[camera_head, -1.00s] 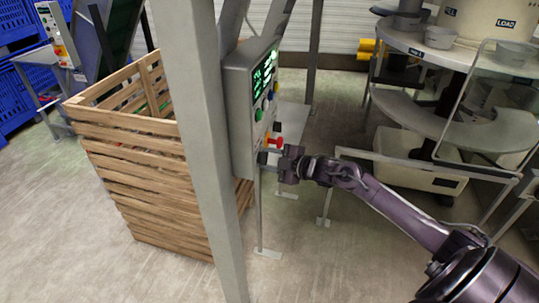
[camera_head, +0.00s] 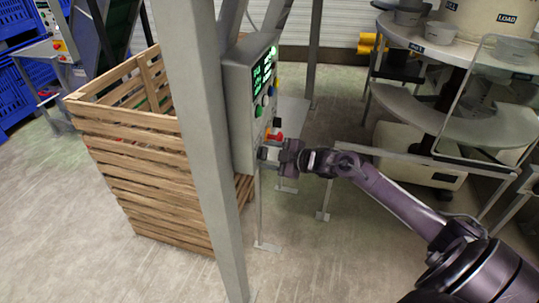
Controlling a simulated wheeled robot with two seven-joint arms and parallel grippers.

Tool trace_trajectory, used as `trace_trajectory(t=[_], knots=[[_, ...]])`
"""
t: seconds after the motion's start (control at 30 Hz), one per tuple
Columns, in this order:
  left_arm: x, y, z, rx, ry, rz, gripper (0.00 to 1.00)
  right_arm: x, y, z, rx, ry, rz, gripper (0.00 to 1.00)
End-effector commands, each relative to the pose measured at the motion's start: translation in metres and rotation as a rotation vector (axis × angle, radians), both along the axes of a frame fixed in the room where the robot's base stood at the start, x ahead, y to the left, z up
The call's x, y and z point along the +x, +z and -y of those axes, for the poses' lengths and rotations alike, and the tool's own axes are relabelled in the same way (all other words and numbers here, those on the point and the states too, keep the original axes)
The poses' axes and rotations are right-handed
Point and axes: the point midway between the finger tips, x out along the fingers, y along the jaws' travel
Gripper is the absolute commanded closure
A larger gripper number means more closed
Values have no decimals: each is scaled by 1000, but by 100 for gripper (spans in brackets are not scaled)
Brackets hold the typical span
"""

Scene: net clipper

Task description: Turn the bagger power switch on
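The grey bagger control box (camera_head: 238,110) is mounted beside a grey post near the middle of the view. Its face carries green lit displays (camera_head: 262,70), several coloured buttons and a red and yellow switch (camera_head: 273,136) low down. My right gripper (camera_head: 267,153) is at the lower part of this face, just below and in front of the red switch, and partly covers it. Whether its fingers touch the switch, and how far apart they are, is too small to tell. My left gripper is not in view.
A slatted wooden crate (camera_head: 145,150) stands left of the grey post (camera_head: 200,150). A round machine with bowls and a LOAD label (camera_head: 507,18) stands at the right, with metal rails (camera_head: 400,158) in front. Another control panel is at the upper left. The floor in front is open.

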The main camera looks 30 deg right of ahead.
Motion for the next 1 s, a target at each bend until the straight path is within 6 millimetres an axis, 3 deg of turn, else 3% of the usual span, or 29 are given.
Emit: trace_trajectory(t=[0.47,1.0], knots=[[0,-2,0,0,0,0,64,-6,1,4,-2,-1,2,40],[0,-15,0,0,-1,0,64,-62,17,29,-1,0,0,40]])
